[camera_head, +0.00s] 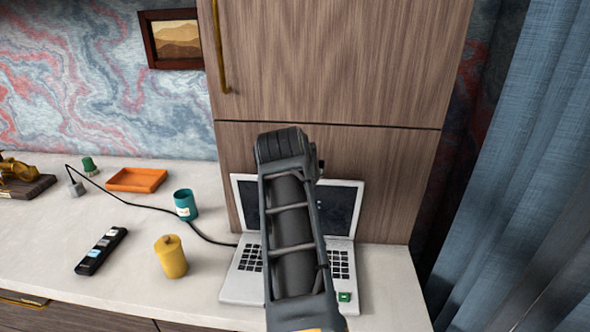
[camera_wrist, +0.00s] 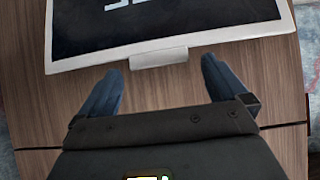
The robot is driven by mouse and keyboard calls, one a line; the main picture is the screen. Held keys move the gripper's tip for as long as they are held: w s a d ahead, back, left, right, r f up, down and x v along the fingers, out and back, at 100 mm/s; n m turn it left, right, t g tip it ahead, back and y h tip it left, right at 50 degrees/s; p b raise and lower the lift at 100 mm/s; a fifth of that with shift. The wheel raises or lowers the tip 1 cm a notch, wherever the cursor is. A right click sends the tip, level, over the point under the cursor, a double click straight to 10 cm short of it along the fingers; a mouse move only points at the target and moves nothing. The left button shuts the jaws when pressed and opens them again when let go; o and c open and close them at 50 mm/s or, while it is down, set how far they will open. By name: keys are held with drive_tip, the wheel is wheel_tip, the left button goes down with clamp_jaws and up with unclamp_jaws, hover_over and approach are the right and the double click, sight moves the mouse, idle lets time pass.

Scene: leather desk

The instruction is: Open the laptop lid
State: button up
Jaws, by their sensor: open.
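The silver laptop (camera_head: 240,291) stands on the pale desk with its lid (camera_head: 352,184) raised, leaning back near the wooden cabinet. Its dark screen and keyboard show on both sides of my arm, which hides the middle. In the wrist view, the lid's white rim (camera_wrist: 225,35) and dark screen fill the top, with a small pale tab (camera_wrist: 158,57) on the edge. My gripper (camera_wrist: 160,74) is open, its two blue-grey fingers apart on either side of the tab. I see nothing held. I cannot tell whether the fingers touch the lid.
A black cable runs to the laptop's left side. The wooden cabinet (camera_head: 340,70) rises close behind; a blue curtain (camera_head: 520,150) hangs at right.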

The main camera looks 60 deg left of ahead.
drive_tip(key=v, duration=0.7)
drive_tip(key=shift+s+d+r+b, duration=0.2)
drive_tip(key=shift+d+b, duration=0.05)
drive_tip(key=shift+b, duration=0.1)
idle(0.6)
